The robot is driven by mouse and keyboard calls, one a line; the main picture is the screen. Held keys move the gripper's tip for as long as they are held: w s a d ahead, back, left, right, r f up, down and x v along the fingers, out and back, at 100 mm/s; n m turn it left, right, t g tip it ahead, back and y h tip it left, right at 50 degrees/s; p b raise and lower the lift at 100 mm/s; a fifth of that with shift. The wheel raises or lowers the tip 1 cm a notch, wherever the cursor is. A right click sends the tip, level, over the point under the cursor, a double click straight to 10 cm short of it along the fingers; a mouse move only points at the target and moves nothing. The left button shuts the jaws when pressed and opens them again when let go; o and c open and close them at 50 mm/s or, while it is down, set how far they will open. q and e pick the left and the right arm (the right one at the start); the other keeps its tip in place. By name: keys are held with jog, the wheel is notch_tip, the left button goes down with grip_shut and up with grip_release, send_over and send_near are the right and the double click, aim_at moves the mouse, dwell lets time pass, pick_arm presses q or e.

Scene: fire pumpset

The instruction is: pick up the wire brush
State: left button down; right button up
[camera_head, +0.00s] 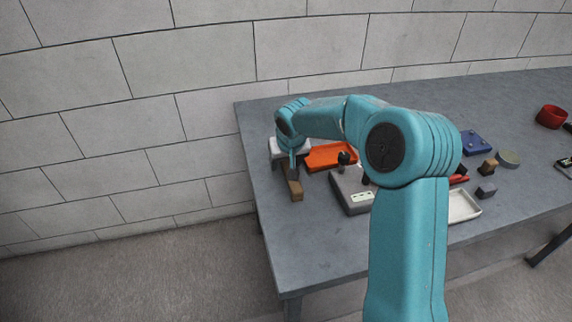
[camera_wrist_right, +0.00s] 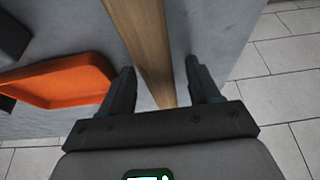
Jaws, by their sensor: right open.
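The wire brush shows as a brown wooden bar (camera_head: 296,190) near the left end of the grey table, partly covered by my right arm. In the right wrist view its wooden handle (camera_wrist_right: 146,35) runs lengthwise between the two fingers. My right gripper (camera_wrist_right: 160,72) is open, with a finger on each side of the handle and a gap visible beside it. In the head view my right gripper (camera_head: 293,172) is small and points down at the brush. I cannot tell the brush's bristles. My left gripper is not in view.
An orange tray (camera_head: 330,158) lies just right of the brush, with a grey box (camera_head: 352,190) in front of it. A white tray (camera_head: 465,206), a blue block (camera_head: 475,141) and a red round item (camera_head: 551,116) are farther right. The table's front left corner is clear.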

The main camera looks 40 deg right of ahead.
jog(key=c, duration=1.1)
notch_tip(320, 180, up, 20)
jog(key=p, duration=0.3)
jog(key=shift+p, duration=0.4)
jog(key=o, duration=0.6)
jog(key=shift+c, duration=0.2)
jog(key=c, duration=0.4)
jog(key=shift+a+f, duration=0.1)
